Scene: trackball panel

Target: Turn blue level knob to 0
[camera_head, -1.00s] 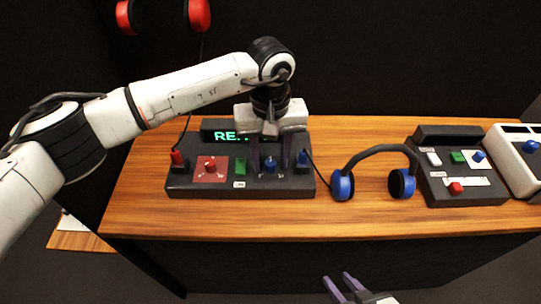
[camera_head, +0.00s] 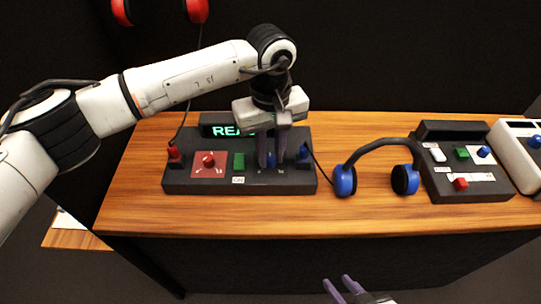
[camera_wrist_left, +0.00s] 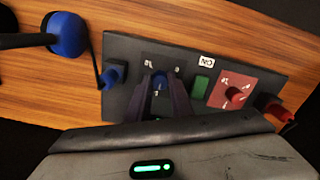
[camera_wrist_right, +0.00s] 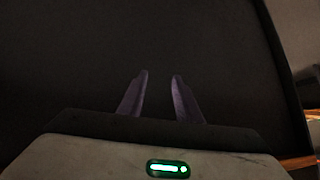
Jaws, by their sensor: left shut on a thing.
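The blue level knob (camera_head: 271,159) is on the dark panel (camera_head: 190,185), right of the green button. My left gripper (camera_head: 272,164) points down over the panel with its fingers shut on this knob. In the left wrist view the knob (camera_wrist_left: 160,80) shows between the two fingertips, on a dark dial plate with small marks too blurred to read. The fingers hide part of the dial. My right gripper (camera_head: 335,287) is open and empty, low in front of the table. In the right wrist view its fingers (camera_wrist_right: 161,76) stand apart with nothing between them.
The panel also bears a red knob (camera_head: 208,159), a green button (camera_head: 239,161), a lit display (camera_head: 227,130) and red and blue plugs at its ends. Blue headphones (camera_head: 345,181) lie right of it. Another dark panel (camera_head: 470,190) and a white device (camera_head: 517,155) stand further right.

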